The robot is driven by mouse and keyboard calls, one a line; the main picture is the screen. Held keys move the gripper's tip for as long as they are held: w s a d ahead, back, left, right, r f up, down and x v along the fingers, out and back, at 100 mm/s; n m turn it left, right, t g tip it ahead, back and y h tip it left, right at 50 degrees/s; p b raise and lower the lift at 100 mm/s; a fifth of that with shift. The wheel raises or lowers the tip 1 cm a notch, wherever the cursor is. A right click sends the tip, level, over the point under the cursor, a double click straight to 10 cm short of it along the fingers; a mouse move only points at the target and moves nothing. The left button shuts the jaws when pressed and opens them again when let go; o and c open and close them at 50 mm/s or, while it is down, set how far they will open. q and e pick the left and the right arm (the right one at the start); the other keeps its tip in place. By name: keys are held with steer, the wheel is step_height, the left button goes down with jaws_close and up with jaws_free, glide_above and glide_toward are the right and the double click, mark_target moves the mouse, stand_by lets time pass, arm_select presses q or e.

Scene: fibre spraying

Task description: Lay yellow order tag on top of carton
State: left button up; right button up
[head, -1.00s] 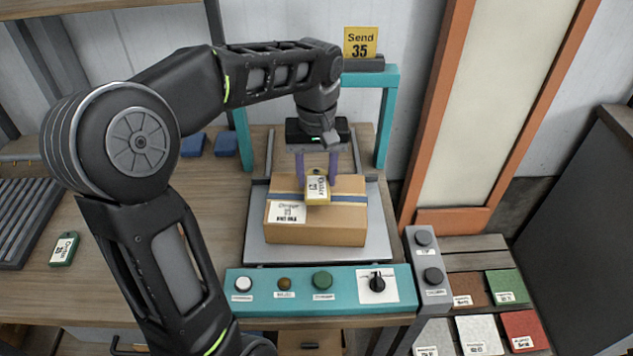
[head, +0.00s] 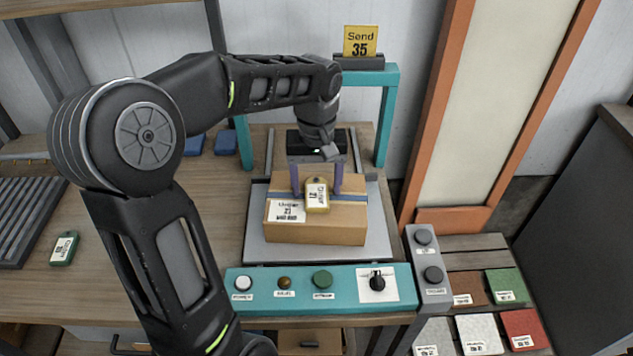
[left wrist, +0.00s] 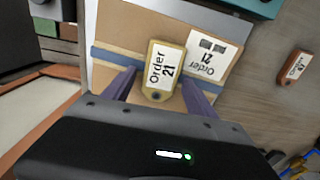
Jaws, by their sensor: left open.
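The yellow order tag (head: 317,194) lies on top of the brown carton (head: 315,233), across its blue band and beside the white label. In the left wrist view the tag (left wrist: 162,72) reads "Order 21", and the label on the carton (left wrist: 125,32) also shows 21. My left gripper (head: 317,190) is open, with its purple fingers apart on either side of the tag and a gap to each. My right gripper is in neither view.
A teal panel (head: 260,300) with buttons and a knob runs in front. A "Send 35" sign (head: 360,41) stands behind. A green tag (head: 64,248) lies at the left.

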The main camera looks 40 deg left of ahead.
mark_target(317, 188)
arm_select(q)
steer(key=shift+r, duration=0.1)
steer(key=shift+r, duration=0.2)
step_height(317, 188, up, 8)
steer(key=shift+w+f, duration=0.1)
steer(key=shift+f, duration=0.1)
step_height(317, 188, up, 4)
steer(key=p, duration=0.3)
stand_by(0.6)
